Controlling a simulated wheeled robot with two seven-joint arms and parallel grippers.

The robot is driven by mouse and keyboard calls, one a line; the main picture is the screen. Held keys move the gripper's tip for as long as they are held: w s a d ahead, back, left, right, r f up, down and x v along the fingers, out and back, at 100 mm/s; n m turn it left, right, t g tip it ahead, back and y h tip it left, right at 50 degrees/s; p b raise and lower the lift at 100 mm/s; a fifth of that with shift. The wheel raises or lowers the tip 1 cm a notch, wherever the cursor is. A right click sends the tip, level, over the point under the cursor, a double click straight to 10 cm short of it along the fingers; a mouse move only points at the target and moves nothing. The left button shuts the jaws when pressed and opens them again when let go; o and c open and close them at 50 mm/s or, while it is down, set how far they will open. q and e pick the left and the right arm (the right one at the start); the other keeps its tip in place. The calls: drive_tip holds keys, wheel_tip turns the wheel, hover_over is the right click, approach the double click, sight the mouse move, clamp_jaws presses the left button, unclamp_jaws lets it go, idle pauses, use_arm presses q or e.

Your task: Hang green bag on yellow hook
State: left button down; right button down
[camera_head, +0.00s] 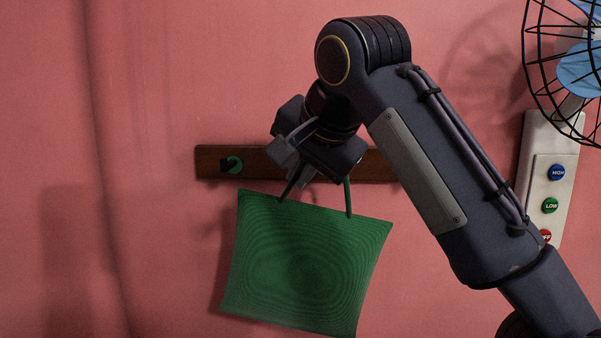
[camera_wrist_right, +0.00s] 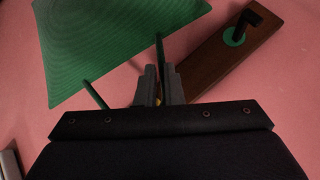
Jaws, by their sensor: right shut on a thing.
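The green bag (camera_head: 300,260) hangs, slightly tilted, below my right gripper (camera_head: 292,150) in the head view. My right gripper is shut on the bag's handle, whose two straps rise from the bag's top edge. In the right wrist view the bag (camera_wrist_right: 120,45) and its straps show beyond the shut fingers (camera_wrist_right: 160,78). A small yellow patch (camera_wrist_right: 158,101) shows between the fingers there, perhaps part of the yellow hook. The hook itself cannot be made out; my gripper covers that part of the rack in the head view. My left gripper is out of view.
A brown wooden rack (camera_head: 208,162) is fixed to the pink wall, with a dark hook on a green disc (camera_head: 234,165) near its left end. A fan (camera_head: 560,70) with a white button panel (camera_head: 541,150) stands at right. The wall at left is clear.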

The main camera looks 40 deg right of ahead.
drive_tip(key=shift+w+d, duration=0.35)
drive_tip(key=shift+w+d+f, duration=0.1)
drive_tip(key=shift+w+d, duration=0.4)
drive_tip(key=shift+w, duration=0.05)
drive_tip(key=shift+w+d+f, duration=0.3)
drive_tip(key=shift+w+f, duration=0.05)
drive_tip(key=shift+w, duration=0.05)
drive_tip(key=shift+f, duration=0.1)
